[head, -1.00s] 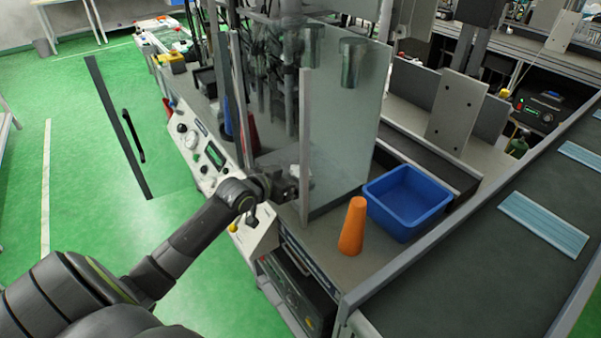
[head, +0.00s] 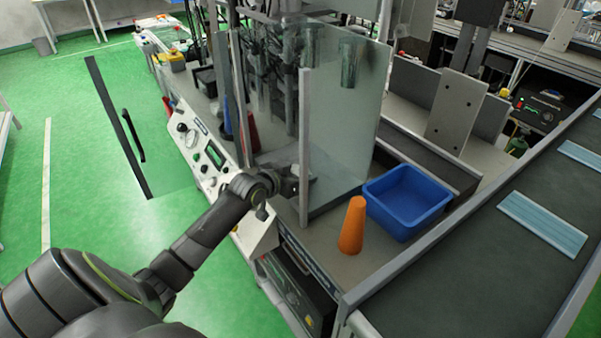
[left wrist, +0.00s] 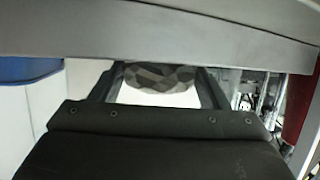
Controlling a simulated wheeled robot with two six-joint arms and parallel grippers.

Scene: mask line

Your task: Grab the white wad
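The wad (left wrist: 158,76), patterned in grey and whitish patches, shows in the left wrist view between the two fingers of my left gripper (left wrist: 158,85). The fingers are spread wide, one on each side of it; I cannot tell whether they touch it. A grey bar hides its top. In the head view my left gripper (head: 291,183) is at the machine's opening, beside the upright post and the clear panel. The wad cannot be made out clearly there. My right gripper is not in view.
The clear panel (head: 350,130) and its grey post (head: 304,150) stand close to my gripper. An orange cone (head: 352,226) and a blue bin (head: 408,201) are to the right. The conveyor (head: 470,270) carries blue masks (head: 543,222). A control panel (head: 205,150) lies left.

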